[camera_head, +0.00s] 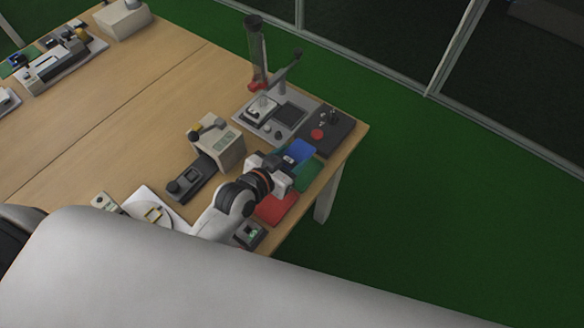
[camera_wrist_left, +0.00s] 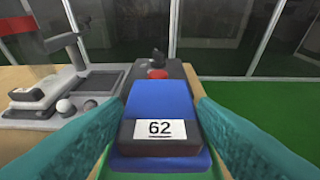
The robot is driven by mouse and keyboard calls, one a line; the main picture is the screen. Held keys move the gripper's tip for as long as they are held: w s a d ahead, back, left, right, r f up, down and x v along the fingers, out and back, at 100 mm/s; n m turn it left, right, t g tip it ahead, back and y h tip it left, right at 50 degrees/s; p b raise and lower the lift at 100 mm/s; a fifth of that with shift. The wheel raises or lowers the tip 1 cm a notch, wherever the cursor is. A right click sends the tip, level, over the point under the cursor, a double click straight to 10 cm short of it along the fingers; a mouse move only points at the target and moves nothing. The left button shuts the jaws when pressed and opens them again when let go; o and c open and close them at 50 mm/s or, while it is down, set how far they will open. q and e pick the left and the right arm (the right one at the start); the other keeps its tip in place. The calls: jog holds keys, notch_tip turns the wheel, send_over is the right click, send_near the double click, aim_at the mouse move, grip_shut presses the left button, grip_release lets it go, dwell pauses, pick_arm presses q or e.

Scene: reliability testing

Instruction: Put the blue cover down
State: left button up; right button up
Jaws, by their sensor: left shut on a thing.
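The blue cover (camera_wrist_left: 160,98) shows in the left wrist view as a blue-topped piece with a dark front edge and a white label reading 62. My left gripper (camera_head: 284,167) has its two teal fingers along the cover's sides and is shut on it. In the head view the blue cover (camera_head: 300,149) lies over the table's right edge area, beyond a green pad (camera_head: 308,176) and a red pad (camera_head: 277,208). More blue shows just below the label in the wrist view. Whether the cover touches what lies beneath is unclear. My right gripper is not in view.
Just beyond the cover is a dark box with a red button (camera_head: 317,134). A grey station with a clear tube (camera_head: 256,50) stands behind, left of it. A beige box (camera_head: 216,143) stands left of my gripper. The table edge is close on the right.

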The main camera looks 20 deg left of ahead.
pick_arm(q)
jog(key=shift+f, duration=2.45)
jog(key=shift+f, duration=0.1)
jog(key=o, duration=1)
jog(key=shift+c, duration=0.2)
jog(key=shift+r, duration=0.2)
jog(key=shift+s+a, duration=0.15)
jog(key=shift+s, duration=0.2)
jog(key=v, duration=1.1)
jog(key=shift+s+r, duration=0.1)
jog(key=shift+r, duration=0.1)
